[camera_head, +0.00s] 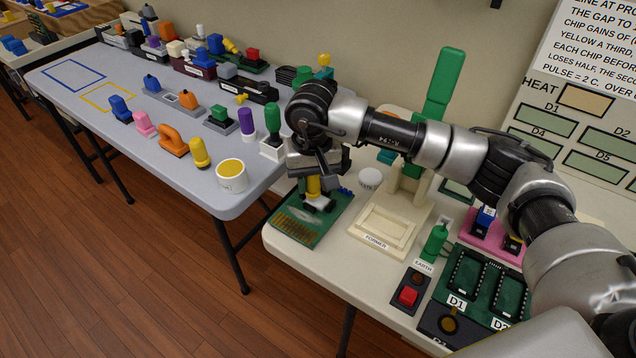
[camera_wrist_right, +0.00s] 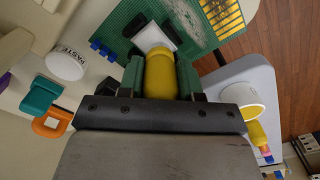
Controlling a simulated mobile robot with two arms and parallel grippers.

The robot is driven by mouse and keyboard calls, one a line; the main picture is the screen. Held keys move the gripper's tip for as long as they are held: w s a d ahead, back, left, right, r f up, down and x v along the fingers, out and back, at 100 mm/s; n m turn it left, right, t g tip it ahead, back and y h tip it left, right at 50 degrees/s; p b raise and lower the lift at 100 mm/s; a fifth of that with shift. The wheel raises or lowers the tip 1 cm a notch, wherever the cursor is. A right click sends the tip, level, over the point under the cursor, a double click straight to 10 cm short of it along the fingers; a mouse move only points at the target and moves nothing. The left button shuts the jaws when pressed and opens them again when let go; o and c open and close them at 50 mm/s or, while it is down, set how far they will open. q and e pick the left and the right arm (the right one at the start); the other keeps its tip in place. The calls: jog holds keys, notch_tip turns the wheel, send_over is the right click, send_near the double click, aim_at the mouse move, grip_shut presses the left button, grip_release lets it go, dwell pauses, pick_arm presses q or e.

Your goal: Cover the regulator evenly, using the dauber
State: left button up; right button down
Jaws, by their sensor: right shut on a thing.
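My right gripper (camera_head: 315,178) is shut on a yellow-handled tool, the dauber (camera_head: 313,186), above the green circuit board (camera_head: 290,228). In the right wrist view the dauber (camera_wrist_right: 160,76) sits between the fingers (camera_wrist_right: 160,80) of my right gripper. A pale square face (camera_wrist_right: 155,38) shows just beyond its end, within a dark part on the board (camera_wrist_right: 205,25); this dark part looks like the regulator (camera_head: 325,204). I cannot tell whether dauber and regulator touch, as the gripper and handle partly hide the spot. My left gripper is not in view.
A white pot with yellow contents (camera_head: 232,180) stands at the grey table's (camera_head: 215,202) near corner. A round white lid marked PASTE (camera_wrist_right: 66,63) and a cream former stand (camera_head: 390,222) are beside the board. Several coloured-handled tools stand on the grey table.

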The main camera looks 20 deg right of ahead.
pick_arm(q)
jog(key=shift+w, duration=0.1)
pick_arm(e)
jog(key=shift+f, duration=0.1)
jog(key=shift+s+d, duration=0.7)
jog(key=shift+s, duration=0.25)
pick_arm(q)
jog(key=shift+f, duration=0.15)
pick_arm(e)
jog(key=shift+w+a, duration=0.1)
jog(key=shift+w, duration=0.1)
jog(key=shift+w+a+b, duration=0.35)
jog(key=shift+w, duration=0.05)
jog(key=shift+w+a, duration=0.3)
jog(key=shift+w, duration=0.1)
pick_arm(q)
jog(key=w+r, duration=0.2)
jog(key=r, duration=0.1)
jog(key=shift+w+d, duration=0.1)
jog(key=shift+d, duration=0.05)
